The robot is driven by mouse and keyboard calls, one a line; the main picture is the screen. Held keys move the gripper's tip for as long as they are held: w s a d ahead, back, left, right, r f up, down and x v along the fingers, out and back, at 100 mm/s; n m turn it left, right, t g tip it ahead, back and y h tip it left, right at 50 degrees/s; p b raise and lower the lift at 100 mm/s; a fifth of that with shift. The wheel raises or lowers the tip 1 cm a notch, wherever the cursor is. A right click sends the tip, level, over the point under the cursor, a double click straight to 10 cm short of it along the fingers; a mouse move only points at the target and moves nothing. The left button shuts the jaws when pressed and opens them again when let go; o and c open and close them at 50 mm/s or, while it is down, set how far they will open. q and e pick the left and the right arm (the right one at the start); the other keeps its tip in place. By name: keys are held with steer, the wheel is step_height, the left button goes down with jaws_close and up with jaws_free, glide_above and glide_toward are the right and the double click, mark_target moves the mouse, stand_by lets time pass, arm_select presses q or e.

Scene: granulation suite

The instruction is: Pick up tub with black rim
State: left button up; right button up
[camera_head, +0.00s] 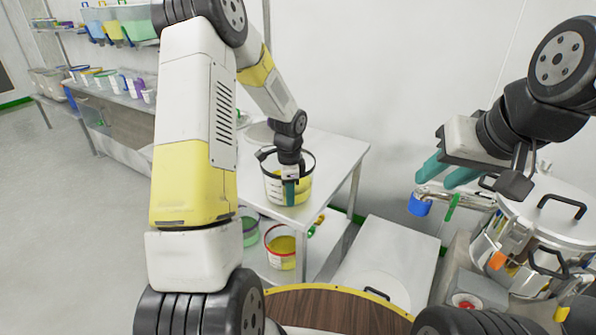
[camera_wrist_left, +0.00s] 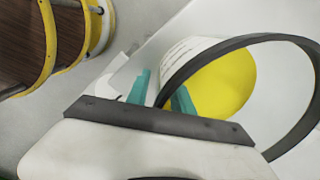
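The tub with the black rim (camera_head: 272,190) stands on the white table; it is pale-walled with yellow contents. In the left wrist view the tub (camera_wrist_left: 225,80) shows its wide black rim and yellow inside. My left gripper (camera_head: 290,190) is at the tub's near side, pointing down. In the left wrist view its teal fingers (camera_wrist_left: 160,95) are apart, with the rim passing between them; a gap shows, and whether they touch the wall is unclear. My right gripper (camera_head: 434,183) is open and empty, in the air at the right.
The white table (camera_head: 335,152) has free room right of the tub. Its lower shelf holds a red-rimmed tub (camera_head: 281,250) and a green-rimmed tub (camera_head: 250,228). A steel vessel (camera_head: 545,215) stands at the right. A shelf (camera_head: 125,98) with several containers is at the back left.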

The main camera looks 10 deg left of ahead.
arm_select(q)
jaws_close()
steer(key=shift+w+r, duration=0.1)
stand_by(1.2)
